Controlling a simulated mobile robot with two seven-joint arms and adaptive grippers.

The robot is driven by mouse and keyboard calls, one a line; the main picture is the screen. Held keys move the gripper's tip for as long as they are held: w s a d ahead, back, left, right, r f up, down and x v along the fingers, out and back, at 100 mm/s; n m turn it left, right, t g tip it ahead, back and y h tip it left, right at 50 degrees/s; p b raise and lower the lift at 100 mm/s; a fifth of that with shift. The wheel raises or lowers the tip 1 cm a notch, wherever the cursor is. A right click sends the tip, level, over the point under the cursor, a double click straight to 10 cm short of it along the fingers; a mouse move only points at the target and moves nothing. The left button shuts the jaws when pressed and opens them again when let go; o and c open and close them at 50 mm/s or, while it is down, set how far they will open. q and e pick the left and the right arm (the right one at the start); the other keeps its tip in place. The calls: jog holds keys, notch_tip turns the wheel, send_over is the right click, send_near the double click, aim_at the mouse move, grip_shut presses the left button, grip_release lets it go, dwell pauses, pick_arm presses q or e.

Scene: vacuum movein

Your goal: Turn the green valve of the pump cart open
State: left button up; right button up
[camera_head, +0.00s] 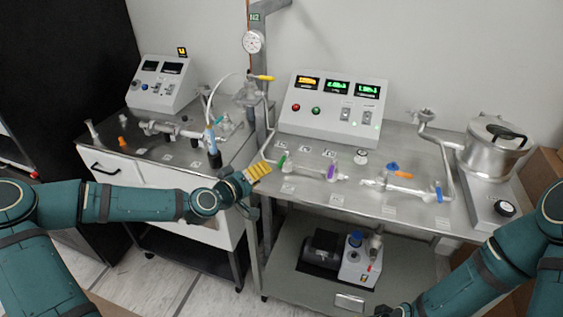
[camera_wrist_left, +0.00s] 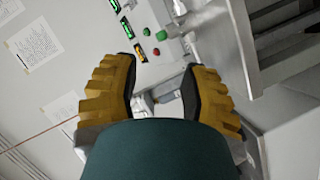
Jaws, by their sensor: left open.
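The green valve handle (camera_head: 282,160) sits upright on the metal pipe run on top of the pump cart (camera_head: 310,187), near its left end. My left gripper (camera_head: 254,177) is at the cart's front left corner, left of and in front of the green handle, and apart from it. Its yellow ribbed fingers are spread open with nothing held, as the left wrist view (camera_wrist_left: 158,82) also shows.
A purple handle (camera_head: 331,168), an orange-and-blue one (camera_head: 394,168) and a blue one (camera_head: 438,191) share the cart top. Behind stands a control box (camera_head: 332,108). A metal pot (camera_head: 494,147) is at the right, a post (camera_head: 264,75) at the left, and a pump (camera_head: 360,262) below.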

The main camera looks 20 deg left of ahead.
aim_at(282, 160)
pick_arm(q)
jog(key=b+x, duration=0.1)
jog(key=x, duration=1)
jog(key=shift+a, duration=0.1)
jog(key=shift+s, duration=0.1)
grip_shut()
